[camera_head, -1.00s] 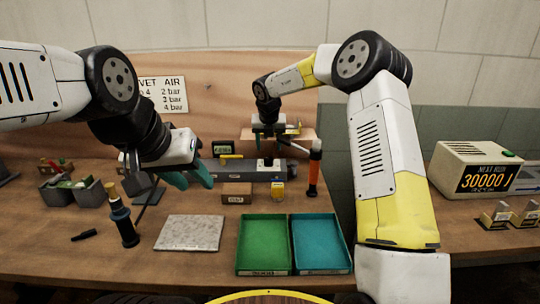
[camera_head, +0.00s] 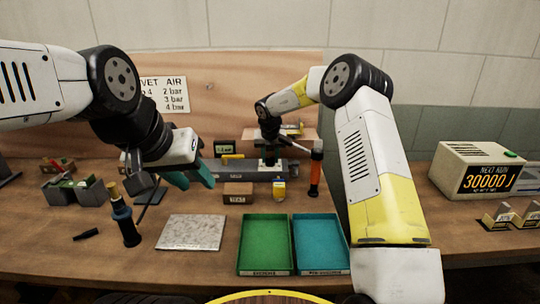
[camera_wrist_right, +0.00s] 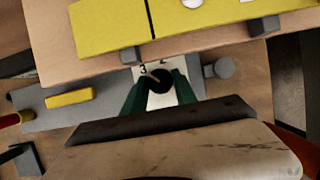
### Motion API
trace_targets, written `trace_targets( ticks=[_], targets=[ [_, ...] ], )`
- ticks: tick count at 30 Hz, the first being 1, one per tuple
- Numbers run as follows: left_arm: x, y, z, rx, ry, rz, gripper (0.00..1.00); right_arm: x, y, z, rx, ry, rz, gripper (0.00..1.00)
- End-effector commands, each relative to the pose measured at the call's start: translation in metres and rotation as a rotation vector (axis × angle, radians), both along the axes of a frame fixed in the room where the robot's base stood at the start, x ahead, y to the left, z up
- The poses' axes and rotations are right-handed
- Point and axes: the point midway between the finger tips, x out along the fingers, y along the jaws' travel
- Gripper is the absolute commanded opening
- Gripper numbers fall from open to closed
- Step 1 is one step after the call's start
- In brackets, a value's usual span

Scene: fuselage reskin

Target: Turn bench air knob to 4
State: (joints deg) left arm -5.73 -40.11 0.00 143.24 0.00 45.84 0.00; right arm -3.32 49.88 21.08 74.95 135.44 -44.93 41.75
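The bench air knob (camera_wrist_right: 160,82) is dark and round, on a pale dial plate with a "3" and another mark beside it, in the right wrist view. The grey bench air unit (camera_head: 243,173) lies along the back of the bench. My right gripper (camera_wrist_right: 164,78) points down at the knob, with a green finger on either side of it; whether they press on it I cannot tell. In the head view this gripper (camera_head: 269,160) partly hides the knob. My left gripper (camera_head: 192,178) is open and empty above the bench, left of the unit.
A small dark display (camera_head: 224,147) stands behind the unit, too small to read surely. The wall sign (camera_head: 166,95) lists bar values. An orange-and-black tool (camera_head: 315,170) stands close right of my right gripper. Green (camera_head: 240,269) and blue (camera_head: 347,267) trays lie in front.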

Motion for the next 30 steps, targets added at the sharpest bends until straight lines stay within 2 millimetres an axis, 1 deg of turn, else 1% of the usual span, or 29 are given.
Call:
trace_targets(
  ticks=[1, 2, 3, 4, 11, 16, 20, 30],
  targets=[
    [0.0000, 0.0000, 0.0000, 0.000, 0.000, 0.000, 0.39, -0.0001, 0.0001, 0.0002, 0.000, 0.000, 0.000, 0.16],
    [0.0000, 0.0000, 0.0000, 0.000, 0.000, 0.000, 0.39, -0.0001, 0.0001, 0.0002, 0.000, 0.000, 0.000, 0.10],
    [0.0000, 0.0000, 0.0000, 0.000, 0.000, 0.000, 0.39, -0.0001, 0.0001, 0.0002, 0.000, 0.000, 0.000, 0.02],
    [0.0000, 0.0000, 0.0000, 0.000, 0.000, 0.000, 0.39, -0.0001, 0.0001, 0.0002, 0.000, 0.000, 0.000, 0.00],
    [0.0000, 0.0000, 0.0000, 0.000, 0.000, 0.000, 0.39, -0.0001, -0.0002, 0.0002, 0.001, 0.000, 0.017, 0.00],
    [0.0000, 0.0000, 0.0000, 0.000, 0.000, 0.000, 0.39, 0.0001, -0.0015, -0.0001, 0.002, 0.000, 0.076, 0.00],
    [0.0000, 0.0000, 0.0000, 0.000, 0.000, 0.000, 0.39, 0.0004, -0.0024, -0.0002, 0.004, 0.000, 0.158, 0.00],
    [0.0000, 0.0000, 0.0000, 0.000, 0.000, 0.000, 0.39, 0.0010, -0.0038, -0.0001, 0.005, 0.000, 0.444, 0.00]
  ],
)
